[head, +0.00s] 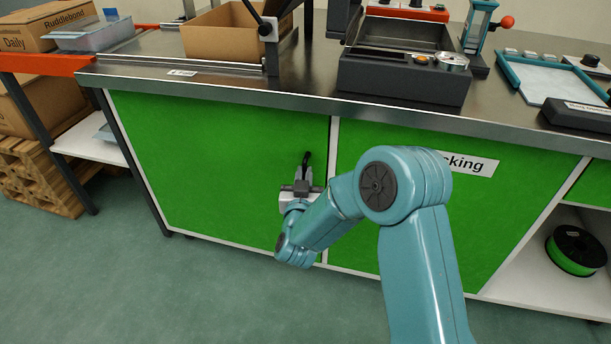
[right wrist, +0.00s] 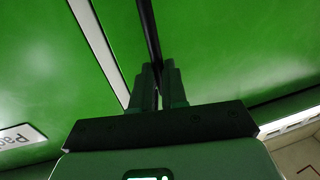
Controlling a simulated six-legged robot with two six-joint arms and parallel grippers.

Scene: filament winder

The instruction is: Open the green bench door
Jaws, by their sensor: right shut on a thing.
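The green bench door (head: 215,160) is the left panel under the steel worktop in the head view. It looks flush with the bench front. Its dark upright handle (head: 307,158) is near the door's right edge, beside a white divider. My right gripper (head: 303,178) is at this handle, its arm reaching in from the lower right. In the right wrist view the two fingers (right wrist: 158,72) are shut on the lower part of the black handle bar (right wrist: 148,28), with green panel behind. My left gripper is in neither view.
A second green panel (head: 365,145) with a white label is right of the divider. An open shelf with a green spool (head: 575,251) is further right. A wooden pallet (head: 35,180) stands far left. The floor (head: 230,300) before the door is clear except for my arm.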

